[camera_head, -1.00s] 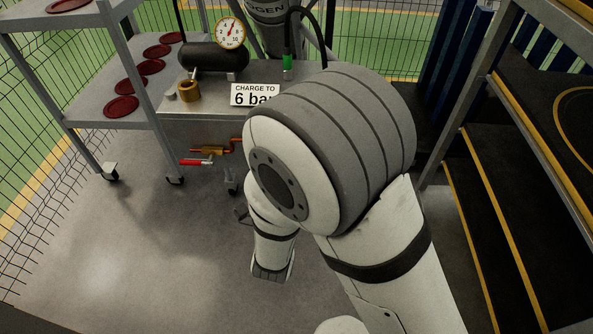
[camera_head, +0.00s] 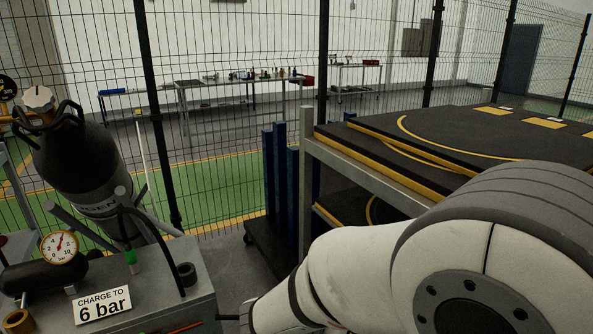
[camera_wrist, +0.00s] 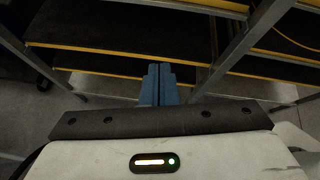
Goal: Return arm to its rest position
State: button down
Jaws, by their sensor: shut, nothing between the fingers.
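My gripper (camera_wrist: 158,80) shows in the wrist view as two blue fingers pressed together, with nothing between them. It points at open space in front of a rack (camera_wrist: 130,48) with dark, yellow-edged shelves. In the head view my arm (camera_head: 400,265) fills the lower right, its white links and grey joint reaching left along the bottom. The gripper itself does not show clearly there.
A shelf rack with black, yellow-edged mats (camera_head: 470,140) stands close behind my arm. At left is a cart (camera_head: 165,290) with a pressure gauge (camera_head: 59,247), a dark gas cylinder (camera_head: 85,165) and a "6 bar" sign (camera_head: 102,302). A wire fence (camera_head: 225,120) runs behind.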

jog(key=s+d+r+m+g+y+p, duration=0.1)
jog(key=s+d+r+m+y+p, duration=0.1)
jog(key=m, duration=1.1)
jog(key=s+d+r+m+g+y+p, duration=0.2)
jog(key=s+r+m+y, duration=0.5)
jog(key=m, duration=0.6)
notch_tip(320, 180, up, 2)
jog(key=d+p, duration=0.1)
jog(key=p, duration=0.1)
jog(key=shift+s+r+g+y+p, duration=0.2)
jog(key=shift+r+g+y+p, duration=0.1)
jog(key=shift+y+p, duration=0.1)
